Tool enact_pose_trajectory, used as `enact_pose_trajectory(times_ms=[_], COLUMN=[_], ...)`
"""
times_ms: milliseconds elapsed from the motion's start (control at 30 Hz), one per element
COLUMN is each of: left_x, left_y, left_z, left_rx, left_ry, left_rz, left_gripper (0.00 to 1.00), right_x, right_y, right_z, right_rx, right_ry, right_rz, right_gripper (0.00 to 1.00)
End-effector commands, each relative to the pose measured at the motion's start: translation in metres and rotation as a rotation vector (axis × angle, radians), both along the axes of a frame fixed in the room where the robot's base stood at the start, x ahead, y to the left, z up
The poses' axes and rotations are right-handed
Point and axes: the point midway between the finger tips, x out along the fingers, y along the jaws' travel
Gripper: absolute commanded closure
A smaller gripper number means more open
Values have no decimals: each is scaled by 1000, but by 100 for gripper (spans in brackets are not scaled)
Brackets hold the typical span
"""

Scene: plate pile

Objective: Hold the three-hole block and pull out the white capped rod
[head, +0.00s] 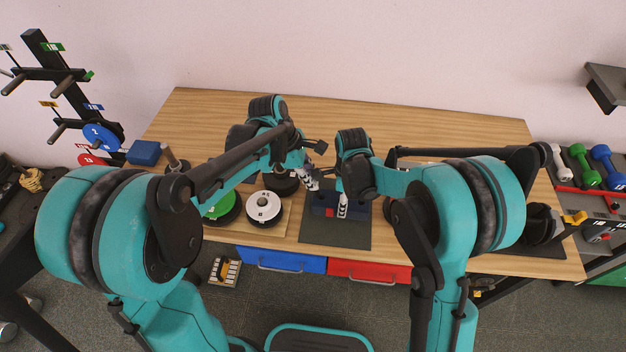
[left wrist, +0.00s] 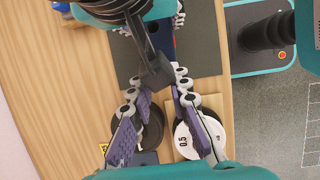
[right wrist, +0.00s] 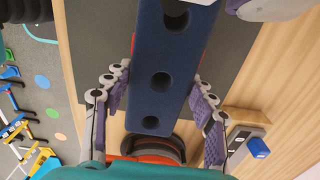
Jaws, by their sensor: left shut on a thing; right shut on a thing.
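The dark blue three-hole block (right wrist: 158,95) lies between the fingers of my right gripper (right wrist: 158,78) in the right wrist view; both fingers press its sides. In the head view the block (head: 325,198) is low over the dark mat, with my right gripper (head: 343,207) across it. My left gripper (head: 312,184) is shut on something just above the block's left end.
A dark mat (head: 335,232) lies under the block. A blue box (head: 144,152) stands at the table's left.

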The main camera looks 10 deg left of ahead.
Motion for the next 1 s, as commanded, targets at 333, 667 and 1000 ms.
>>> enact_pose_trajectory(times_ms=[333, 667, 1000], left_x=[5, 5, 5], left_y=[-17, -17, -17], left_z=[15, 15, 15], left_rx=[-41, -41, -42], left_ry=[-10, -10, -10], left_rz=[-6, -6, -6], left_gripper=[100, 100, 100], right_x=[-5, -5, -5], right_y=[10, 10, 10], right_z=[-4, -4, 10], right_rx=[0, -1, 3], right_ry=[3, 3, 4], right_rz=[25, 25, 23], right_gripper=[80, 20, 20])
